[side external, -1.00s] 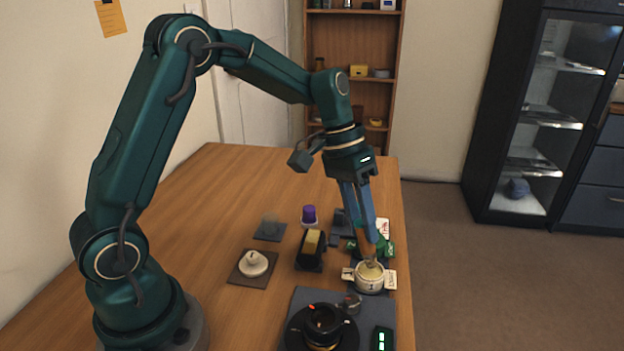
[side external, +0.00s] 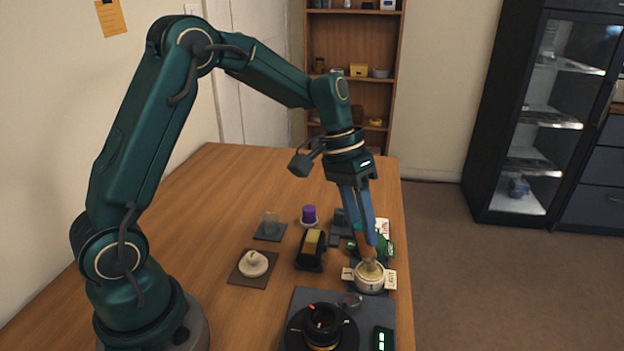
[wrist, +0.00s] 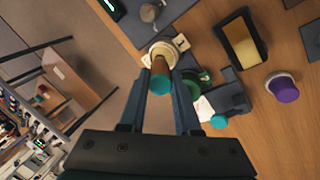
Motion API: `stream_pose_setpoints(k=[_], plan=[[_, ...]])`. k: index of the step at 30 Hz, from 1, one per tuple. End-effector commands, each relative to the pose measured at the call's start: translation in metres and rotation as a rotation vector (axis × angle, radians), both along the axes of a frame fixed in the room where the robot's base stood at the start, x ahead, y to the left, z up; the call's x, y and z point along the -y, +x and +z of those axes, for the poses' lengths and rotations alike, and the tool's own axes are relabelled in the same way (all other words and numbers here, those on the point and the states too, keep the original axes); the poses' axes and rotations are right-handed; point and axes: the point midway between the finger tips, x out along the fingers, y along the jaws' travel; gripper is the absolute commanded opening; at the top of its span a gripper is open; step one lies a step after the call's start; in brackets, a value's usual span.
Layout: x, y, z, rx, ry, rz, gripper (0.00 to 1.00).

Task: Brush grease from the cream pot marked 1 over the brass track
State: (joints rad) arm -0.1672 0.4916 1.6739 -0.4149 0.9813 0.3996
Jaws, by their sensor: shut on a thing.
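My gripper (side external: 365,237) is shut on a brush (side external: 367,249) with a brown handle. In the wrist view the brush (wrist: 160,76) stands between my two fingers, its teal end toward the camera. Its lower end is at the mouth of the cream pot (side external: 369,282), and the bristles are hidden. The pot also shows in the wrist view (wrist: 158,49), with a tag marked 1 (wrist: 182,42) beside it. The black lens part (side external: 322,322) sits on a dark grey mat in front of the pot. A thin brass-coloured ring (side external: 322,346) shows low on it, mostly hidden.
A black holder with a yellow block (side external: 312,241) stands left of the pot. A purple-capped jar (side external: 309,214), a clear piece on a dark pad (side external: 270,224) and a whitish knobbed piece (side external: 253,263) are further left. Green and dark stands crowd behind the pot. The table's right edge is close.

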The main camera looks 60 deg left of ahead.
Motion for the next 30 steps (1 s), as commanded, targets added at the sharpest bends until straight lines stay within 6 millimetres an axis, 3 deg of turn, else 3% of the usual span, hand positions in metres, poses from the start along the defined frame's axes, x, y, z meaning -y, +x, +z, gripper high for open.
stream_pose_setpoints(k=[30], plan=[[0.0, 0.0001, -0.0073, 0.0, 0.0, 0.0, 0.0]])
